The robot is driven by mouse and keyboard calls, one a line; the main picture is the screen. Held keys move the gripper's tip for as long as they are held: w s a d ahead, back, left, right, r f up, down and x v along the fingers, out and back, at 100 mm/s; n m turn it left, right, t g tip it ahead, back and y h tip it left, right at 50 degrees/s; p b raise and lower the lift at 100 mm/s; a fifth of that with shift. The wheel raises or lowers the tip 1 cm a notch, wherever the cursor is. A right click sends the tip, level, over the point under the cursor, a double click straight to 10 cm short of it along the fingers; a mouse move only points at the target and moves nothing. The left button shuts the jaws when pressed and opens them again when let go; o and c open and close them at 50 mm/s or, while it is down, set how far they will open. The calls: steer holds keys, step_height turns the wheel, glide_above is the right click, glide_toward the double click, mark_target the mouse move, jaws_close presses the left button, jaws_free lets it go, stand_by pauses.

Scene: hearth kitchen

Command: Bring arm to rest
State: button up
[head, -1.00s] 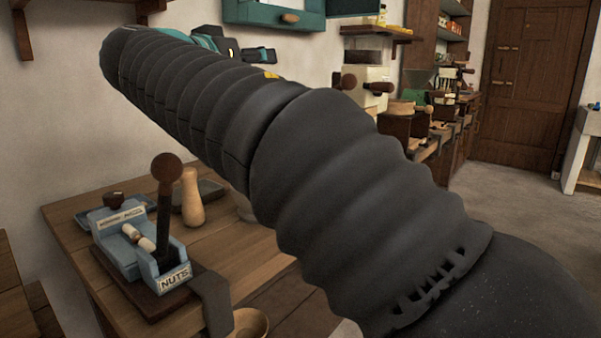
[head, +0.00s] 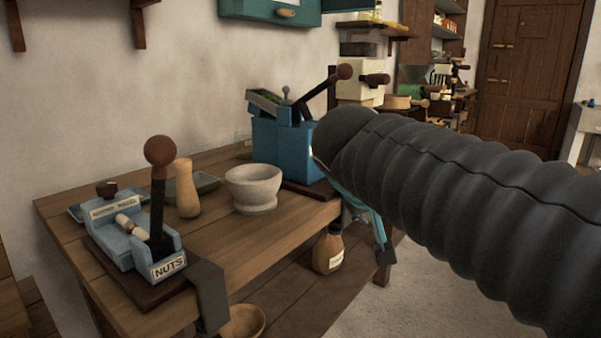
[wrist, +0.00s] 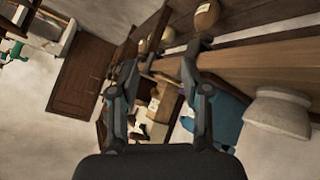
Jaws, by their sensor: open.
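My arm is covered in a dark ribbed sleeve and reaches in from the right of the head view. My gripper (head: 382,232) shows there only in part, as teal and dark pieces below the arm's far end, off the table's right end. In the wrist view my gripper (wrist: 168,60) has its two dark fingers spread apart with nothing between them. The wooden table (head: 255,235) and the stone mortar (head: 254,188) lie to the left of it. The mortar (wrist: 280,112) also shows at the right of the wrist view.
A blue lever machine (head: 280,142) stands on the table close to my arm. A nutcracker labelled NUTS (head: 140,240), a wooden pestle (head: 187,190) and a tray stand further left. A brown jar (head: 328,250) is on the lower shelf. Open floor lies at right.

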steer(key=s+d+f+g+y, duration=0.1)
steer(key=s+f+y, duration=0.1)
steer(key=s+f, duration=0.6)
steer(key=s+d+f+g+y+b, duration=0.1)
steer(key=s+d+f+y, duration=0.1)
steer(key=s+f, duration=0.7)
step_height(320, 180, down, 4)
steer(key=shift+r+g, duration=0.1)
steer(key=shift+g, duration=0.2)
stand_by(0.5)
